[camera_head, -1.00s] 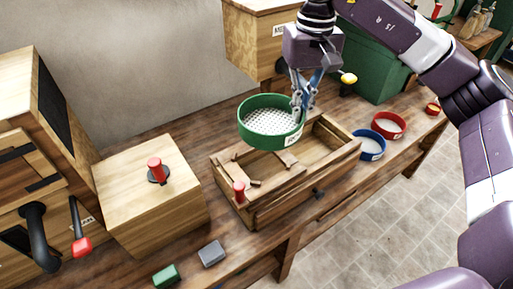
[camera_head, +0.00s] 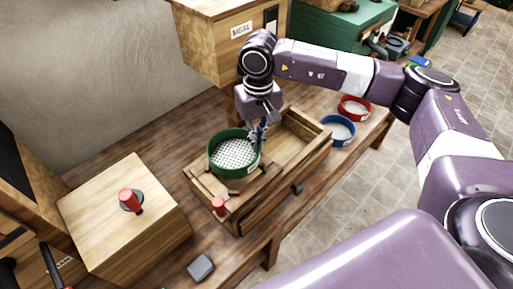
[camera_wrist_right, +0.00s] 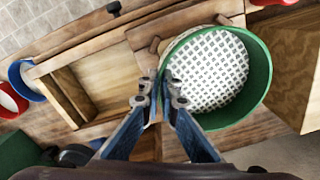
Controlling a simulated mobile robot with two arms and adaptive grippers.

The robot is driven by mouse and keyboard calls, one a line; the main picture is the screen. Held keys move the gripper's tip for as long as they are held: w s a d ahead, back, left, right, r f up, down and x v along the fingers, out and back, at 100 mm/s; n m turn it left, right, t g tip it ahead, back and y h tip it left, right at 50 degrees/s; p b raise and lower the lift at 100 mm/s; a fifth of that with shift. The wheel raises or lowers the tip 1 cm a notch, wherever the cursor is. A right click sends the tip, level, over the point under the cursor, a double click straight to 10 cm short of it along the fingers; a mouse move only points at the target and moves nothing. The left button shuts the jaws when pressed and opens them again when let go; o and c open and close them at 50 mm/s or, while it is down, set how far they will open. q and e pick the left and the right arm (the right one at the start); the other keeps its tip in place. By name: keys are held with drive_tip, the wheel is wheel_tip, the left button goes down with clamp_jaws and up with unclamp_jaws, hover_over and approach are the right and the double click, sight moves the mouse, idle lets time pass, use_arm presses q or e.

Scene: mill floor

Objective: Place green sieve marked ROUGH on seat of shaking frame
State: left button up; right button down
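The green sieve (camera_head: 233,153) has a white perforated mesh; its label cannot be read here. It is over the left part of the wooden shaking frame (camera_head: 268,196), close above or on it; I cannot tell whether it touches. In the right wrist view the sieve (camera_wrist_right: 212,72) looks level with the frame (camera_wrist_right: 95,72) below. My right gripper (camera_head: 258,133) is shut on the sieve's rim, on the side toward the frame's open middle. Its two fingertips (camera_wrist_right: 160,92) straddle the rim in the wrist view. The sieve hides most of the seat. My left gripper is not in view.
A blue sieve (camera_head: 338,130) and a red sieve (camera_head: 355,107) stand right of the frame. A wooden box with a red knob (camera_head: 128,200) is at left, and a grey block (camera_head: 201,267) lies in front. A wooden bin (camera_head: 225,42) overhangs behind.

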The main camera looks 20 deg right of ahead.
drive_tip(key=shift+f, duration=0.65)
wheel_tip(320, 180, down, 4)
drive_tip(key=shift+r+p, duration=0.25)
drive_tip(key=shift+p, duration=0.5)
drive_tip(key=shift+f, duration=0.4)
drive_tip(key=c, duration=2.2)
unclamp_jaws()
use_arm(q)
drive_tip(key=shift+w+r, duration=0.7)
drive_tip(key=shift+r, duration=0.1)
use_arm(e)
drive_tip(key=shift+o, duration=0.2)
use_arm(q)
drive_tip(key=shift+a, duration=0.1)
